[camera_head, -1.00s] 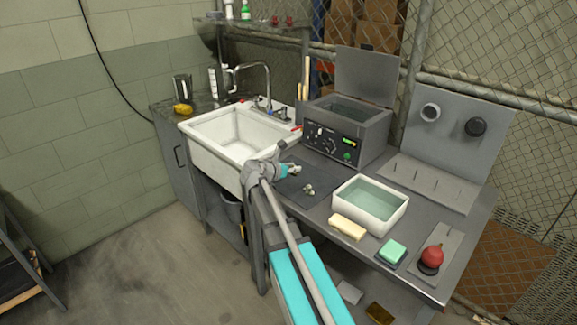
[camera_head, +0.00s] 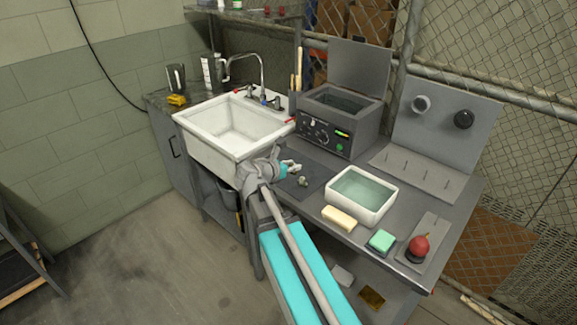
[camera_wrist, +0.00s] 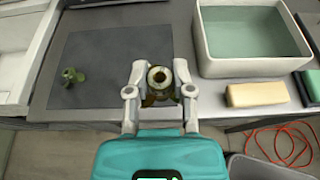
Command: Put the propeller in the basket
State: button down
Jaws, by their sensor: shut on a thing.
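My gripper (camera_wrist: 160,92) is shut on a small ringed piece, which looks like the propeller (camera_wrist: 158,74). It has a pale round hub with a dark centre, and brownish-olive parts show below it between the fingers. In the head view my gripper (camera_head: 291,166) is over the bench, between the sink and the white tub; the held piece is hard to make out there. A second small olive, lobed piece (camera_wrist: 72,77) lies on the dark mat (camera_wrist: 110,50); it also shows in the head view (camera_head: 303,181). I cannot make out a basket clearly; the grey cleaner's (camera_head: 340,128) open tank is partly hidden.
The white sink (camera_head: 235,125) stands to the left. The water-filled white tub (camera_head: 362,194), a cream block (camera_head: 339,218), a green sponge (camera_head: 382,240) and a red bulb (camera_head: 418,247) are to the right. A grey pegged panel (camera_head: 445,125) stands behind. Much of the mat is clear.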

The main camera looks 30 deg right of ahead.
dwell(0.4)
jog(key=shift+r, duration=0.1)
jog(key=shift+w+r+p, duration=0.15)
jog(key=shift+r+p, duration=0.45)
jog(key=shift+p, duration=0.1)
dwell(0.7)
